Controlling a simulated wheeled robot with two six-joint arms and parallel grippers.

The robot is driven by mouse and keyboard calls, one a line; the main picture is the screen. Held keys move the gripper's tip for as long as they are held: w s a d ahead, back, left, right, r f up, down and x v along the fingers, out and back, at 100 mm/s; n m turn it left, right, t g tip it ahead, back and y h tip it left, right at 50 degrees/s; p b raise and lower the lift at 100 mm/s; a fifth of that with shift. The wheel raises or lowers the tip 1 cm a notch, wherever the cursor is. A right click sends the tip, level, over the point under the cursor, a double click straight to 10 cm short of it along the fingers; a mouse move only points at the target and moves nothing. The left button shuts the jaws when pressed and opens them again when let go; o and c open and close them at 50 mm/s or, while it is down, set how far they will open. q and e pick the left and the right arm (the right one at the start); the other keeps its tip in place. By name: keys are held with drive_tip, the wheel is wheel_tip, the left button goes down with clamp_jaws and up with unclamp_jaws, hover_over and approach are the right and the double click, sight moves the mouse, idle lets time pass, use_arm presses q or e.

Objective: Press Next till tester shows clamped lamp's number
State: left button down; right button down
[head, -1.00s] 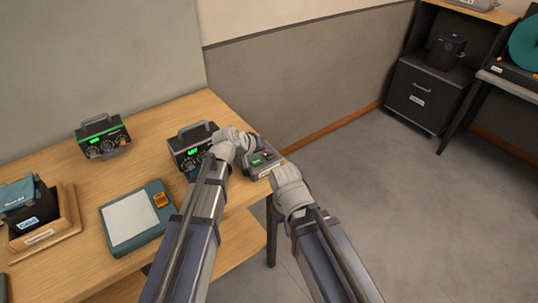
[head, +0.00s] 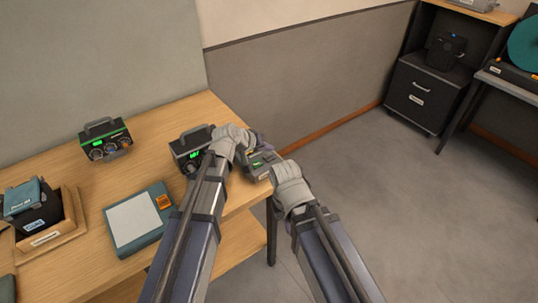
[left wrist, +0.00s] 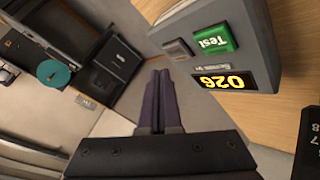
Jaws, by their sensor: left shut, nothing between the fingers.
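In the left wrist view the tester (left wrist: 262,45) shows a green Test button (left wrist: 215,39), a small grey button (left wrist: 178,48) with an unreadable label, and a lit yellow display (left wrist: 224,81). I cannot identify a clamped lamp.
A black box with a green display (head: 190,153) stands left of the tester, partly behind my left arm. A similar box (head: 106,143) stands farther left. A teal device (head: 137,222) and a wooden tray (head: 62,236) holding a dark box are nearer. Open floor lies right.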

sight(267, 159)
use_arm(q)
drive_tip(key=shift+r+p, duration=1.6)
drive_tip(key=shift+r, duration=0.4)
drive_tip(key=shift+f, duration=0.1)
drive_tip(key=s+a+f+m+g+y, duration=0.1)
drive_tip(key=s+f+g+y, duration=0.1)
drive_tip(key=s, duration=0.6)
drive_tip(key=s+a+f+m+g+y, duration=0.2)
drive_tip(key=s+y, duration=0.1)
drive_tip(key=s, duration=0.6)
drive_tip(key=s+a+f+m+g+y, duration=0.1)
drive_tip(key=s+a+f+g+y, duration=0.1)
drive_tip(key=s, duration=0.6)
drive_tip(key=shift+s+a+f+g+y, duration=0.3)
drive_tip(key=shift+s+g, duration=0.1)
drive_tip(key=shift+g, duration=0.2)
drive_tip(key=shift+d, duration=0.1)
